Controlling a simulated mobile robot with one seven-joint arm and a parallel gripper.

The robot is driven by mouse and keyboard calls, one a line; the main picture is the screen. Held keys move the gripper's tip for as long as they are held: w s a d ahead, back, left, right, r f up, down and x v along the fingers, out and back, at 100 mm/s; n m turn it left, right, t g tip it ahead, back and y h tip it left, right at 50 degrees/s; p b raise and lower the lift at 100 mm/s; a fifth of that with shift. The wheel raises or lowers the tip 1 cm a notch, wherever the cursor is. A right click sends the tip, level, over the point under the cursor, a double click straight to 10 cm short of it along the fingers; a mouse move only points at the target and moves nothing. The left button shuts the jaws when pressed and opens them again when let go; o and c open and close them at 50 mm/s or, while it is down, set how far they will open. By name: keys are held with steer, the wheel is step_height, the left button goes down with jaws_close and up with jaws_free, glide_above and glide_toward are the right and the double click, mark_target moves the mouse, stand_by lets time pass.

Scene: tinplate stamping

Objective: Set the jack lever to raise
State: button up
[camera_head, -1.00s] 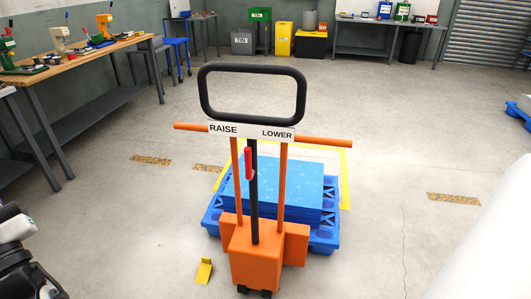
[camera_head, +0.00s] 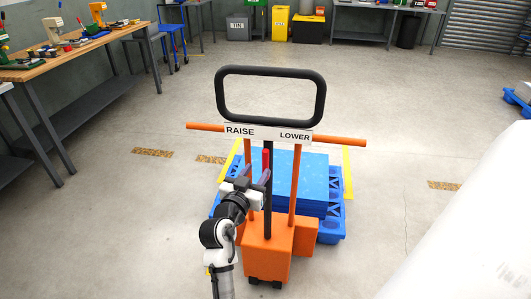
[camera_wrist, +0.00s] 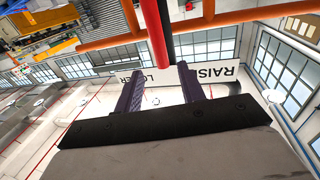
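The orange pallet jack (camera_head: 267,255) stands upright with a black loop handle (camera_head: 270,70). A white plate (camera_head: 267,134) reads RAISE on the left and LOWER on the right. The red jack lever (camera_head: 266,160) hangs below the plate in front of the dark post, nearly upright between the two words. My gripper (camera_head: 256,176) is raised at the lever's lower part, left of the post. In the wrist view the red lever (camera_wrist: 155,35) reaches down from the top between the spread fingers of my gripper (camera_wrist: 158,76). They look apart, and contact with the lever cannot be told.
A blue pallet (camera_head: 332,227) with blue sheets (camera_head: 308,180) sits behind the jack inside yellow floor marking. Orange side bars (camera_head: 340,140) stick out left and right. A workbench (camera_head: 70,65) stands at the left. The floor between is open.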

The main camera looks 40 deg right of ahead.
mark_target(264, 158)
steer(key=p+x, duration=0.2)
steer(key=x, duration=0.6)
steer(key=shift+w+d, duration=0.1)
steer(key=shift+w, duration=0.05)
jaws_close()
